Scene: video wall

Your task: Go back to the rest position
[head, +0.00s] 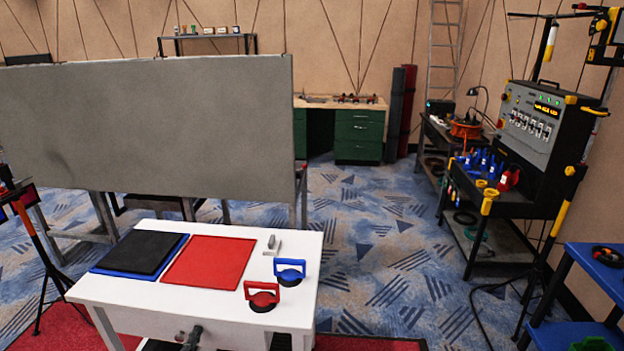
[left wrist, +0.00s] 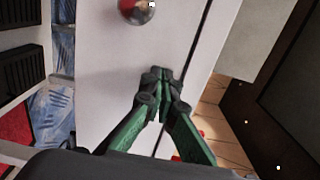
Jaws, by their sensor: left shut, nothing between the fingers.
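My right gripper is in neither view.
On the table lie a black pad (head: 140,252), a red pad (head: 210,262), a blue suction cup (head: 290,271) and a red suction cup (head: 262,296). A large grey panel (head: 150,125) stands behind. A blue cart (head: 590,270) stands at right. Carpet between is clear.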

